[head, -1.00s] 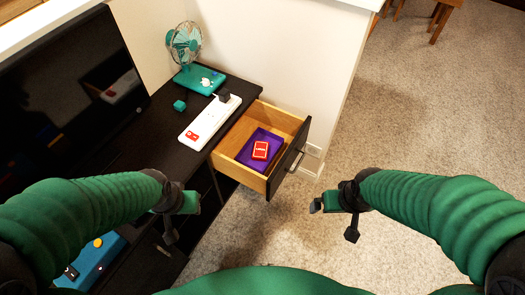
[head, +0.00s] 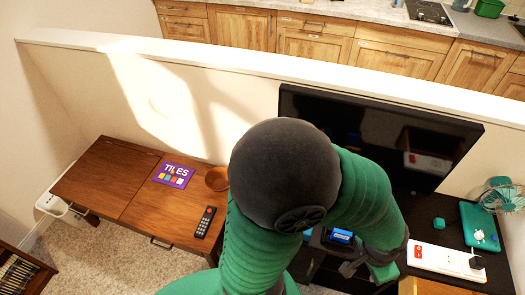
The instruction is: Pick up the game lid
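The game lid (head: 173,175) is a flat purple rectangle marked "TILES" with small coloured squares. It lies on the brown wooden table (head: 120,195) at the left of the head view. My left arm is bent across the middle of the view, its dark elbow large and close to the camera. My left gripper (head: 378,268) is at the lower right, far from the lid and over the dark TV cabinet area. Its fingers are partly hidden, and whether they are open is unclear. My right gripper is not in view.
A brown bowl (head: 217,179) and a black remote (head: 205,222) are near the lid. A television (head: 430,150) stands on the dark cabinet (head: 435,215). A white power strip (head: 446,260), teal fan (head: 500,195) and blue object (head: 341,236) are at right.

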